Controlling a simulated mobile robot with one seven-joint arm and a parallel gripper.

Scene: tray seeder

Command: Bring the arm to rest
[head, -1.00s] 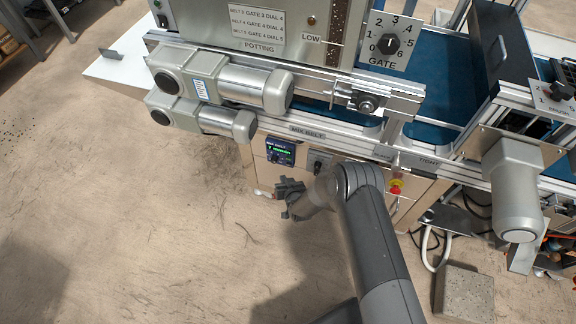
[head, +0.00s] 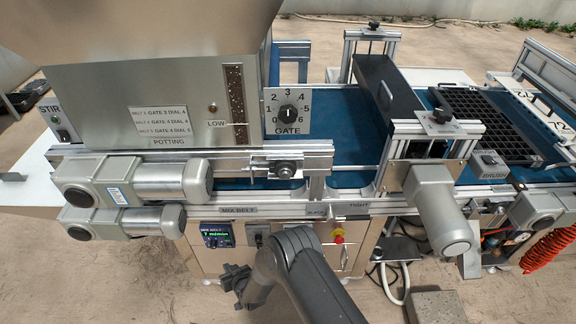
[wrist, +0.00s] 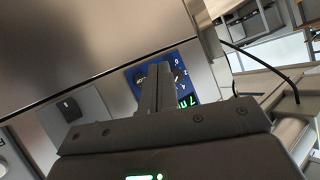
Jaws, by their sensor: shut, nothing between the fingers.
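My gripper (head: 238,288) hangs at the end of my dark grey arm, in front of the machine's lower cabinet (head: 290,262). It is shut and empty. In the wrist view my gripper's fingers (wrist: 158,90) stand together in front of the blue mix belt controller, partly covering it. That controller (head: 217,235), with a lit green display, also shows in the head view, just above and left of the gripper. I cannot tell whether the fingers touch anything; they look apart from the panel.
A switch (head: 257,236) and a red and yellow emergency stop (head: 338,236) sit close by on the cabinet front. Grey motors (head: 140,182) jut out above. A motor (head: 440,210) overhangs at right. A concrete block (head: 437,307) lies on the floor. Floor at lower left is clear.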

